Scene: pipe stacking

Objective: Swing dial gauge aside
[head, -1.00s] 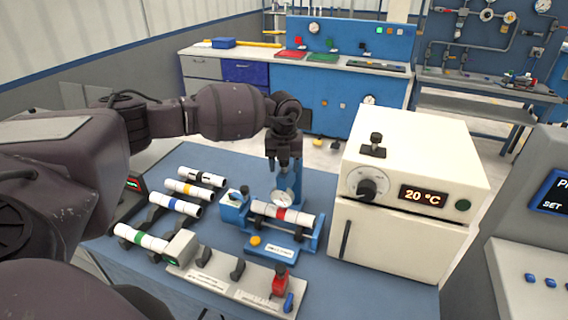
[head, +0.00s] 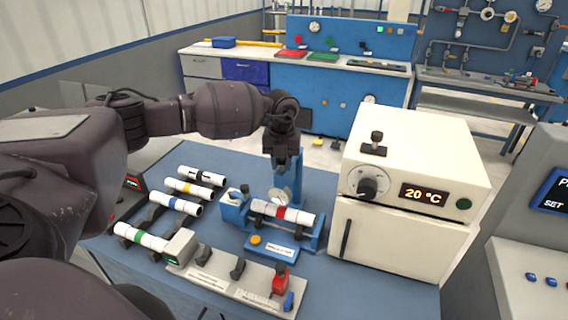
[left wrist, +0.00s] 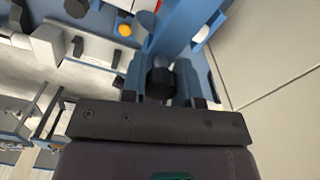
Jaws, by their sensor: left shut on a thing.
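The dial gauge (head: 281,194) shows in the head view at the blue stand of the pipe fixture (head: 234,212), its pale round face partly seen and turned at an angle. My left gripper (head: 283,166) reaches down from above at the gauge. In the left wrist view its fingers (left wrist: 160,84) are shut on a dark round part of the gauge, with blue metal just beyond. A white pipe with a red band (head: 282,212) lies level in the fixture, in front of the gauge. The gauge's face is hidden in the left wrist view. My right gripper is not in view.
A white oven (head: 400,250) with a 20 °C display stands close to the right. White pipes with coloured bands (head: 174,205) lie on supports at the left. A grey tray (head: 212,278) with a red tool (head: 280,279) lies in front.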

